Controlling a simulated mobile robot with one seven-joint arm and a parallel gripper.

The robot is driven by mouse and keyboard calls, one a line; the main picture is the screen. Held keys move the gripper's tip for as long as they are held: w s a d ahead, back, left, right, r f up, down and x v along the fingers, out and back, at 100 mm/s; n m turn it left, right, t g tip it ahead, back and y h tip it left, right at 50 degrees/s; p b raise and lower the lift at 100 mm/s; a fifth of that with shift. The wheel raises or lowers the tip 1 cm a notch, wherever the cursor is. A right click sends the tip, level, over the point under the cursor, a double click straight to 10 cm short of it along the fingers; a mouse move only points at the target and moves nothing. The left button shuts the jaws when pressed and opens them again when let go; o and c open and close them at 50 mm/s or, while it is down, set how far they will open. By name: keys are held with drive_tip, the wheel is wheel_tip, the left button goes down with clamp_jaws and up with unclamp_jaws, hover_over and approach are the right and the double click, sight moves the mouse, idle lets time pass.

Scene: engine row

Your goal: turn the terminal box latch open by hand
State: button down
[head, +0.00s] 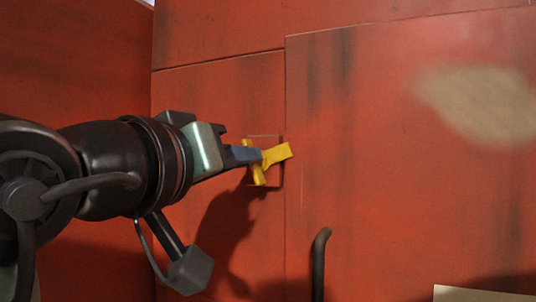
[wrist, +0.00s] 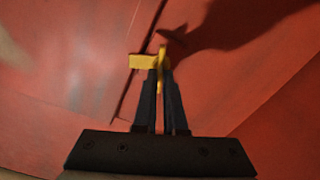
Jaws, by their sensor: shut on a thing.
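The terminal box latch is a small yellow piece (head: 277,154) on a red panel, by the vertical seam at the left edge of a large red door (head: 400,160). Its broad arm points right, across the seam, tilted slightly up. My gripper (head: 259,155) comes in from the left and is shut on the latch. In the wrist view the yellow latch (wrist: 143,62) shows at the fingertips, with its arm reaching left over the dark seam. My gripper (wrist: 160,76) hides part of the latch there, and its grip is partly hidden in the head view.
A dark bent handle (head: 319,262) stands out below and right of the latch. A red side wall (head: 75,60) is on the left. A pale sheet or plate (head: 480,294) shows at the bottom right. The door's face right of the latch is clear, with a worn pale patch.

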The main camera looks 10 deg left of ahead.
drive_tip(key=n+p, duration=0.4)
drive_tip(key=n, duration=0.9)
drive_tip(key=shift+a+n, duration=0.15)
drive_tip(key=shift+n, duration=0.15)
idle(0.4)
drive_tip(key=c, duration=1)
unclamp_jaws()
drive_tip(key=shift+w+f, duration=0.1)
drive_tip(key=shift+f, duration=0.15)
drive_tip(key=shift+w+f, duration=0.1)
drive_tip(key=shift+w, duration=0.05)
